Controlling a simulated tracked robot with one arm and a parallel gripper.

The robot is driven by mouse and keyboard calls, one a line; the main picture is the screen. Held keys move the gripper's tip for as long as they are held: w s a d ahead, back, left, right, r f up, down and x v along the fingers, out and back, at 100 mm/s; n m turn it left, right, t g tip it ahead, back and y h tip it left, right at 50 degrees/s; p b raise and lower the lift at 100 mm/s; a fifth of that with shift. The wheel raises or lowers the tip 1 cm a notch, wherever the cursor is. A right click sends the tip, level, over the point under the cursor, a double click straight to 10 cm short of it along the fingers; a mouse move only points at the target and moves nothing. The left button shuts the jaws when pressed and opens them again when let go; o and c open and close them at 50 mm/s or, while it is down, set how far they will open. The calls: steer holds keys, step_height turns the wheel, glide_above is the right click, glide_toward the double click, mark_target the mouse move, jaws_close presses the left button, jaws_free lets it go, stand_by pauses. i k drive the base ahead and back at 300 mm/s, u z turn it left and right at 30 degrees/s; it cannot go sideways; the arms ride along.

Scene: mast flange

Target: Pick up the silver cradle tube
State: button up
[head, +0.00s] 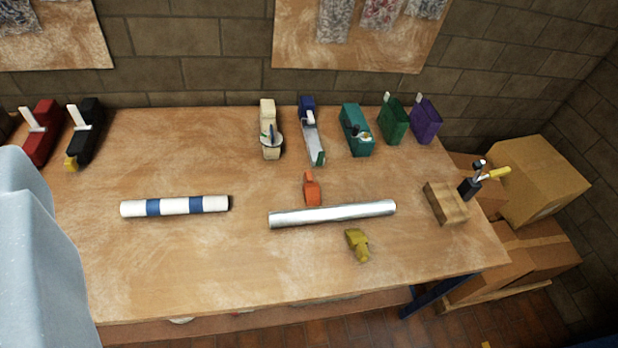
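The silver cradle tube (332,214) lies lengthwise on the wooden workbench (200,270), right of the bench's middle, tilted slightly up toward its right end. An orange piece (312,189) sits just behind it, and a yellow piece (357,245) sits just in front of it. I cannot tell whether either touches the tube. A large pale grey-blue part of my own arm fills the lower left. My gripper's fingers do not show.
A white and blue banded tube (175,206) lies to the left. Several coloured holders line the back, including a teal one (356,130). A wooden block (446,203) stands at the right. Cardboard boxes (540,180) are beyond the right edge. The front left of the bench is clear.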

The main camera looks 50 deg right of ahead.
mark_target(278, 219)
steer(key=z, duration=0.35)
steer(key=i, duration=0.9)
steer(key=z, duration=0.65)
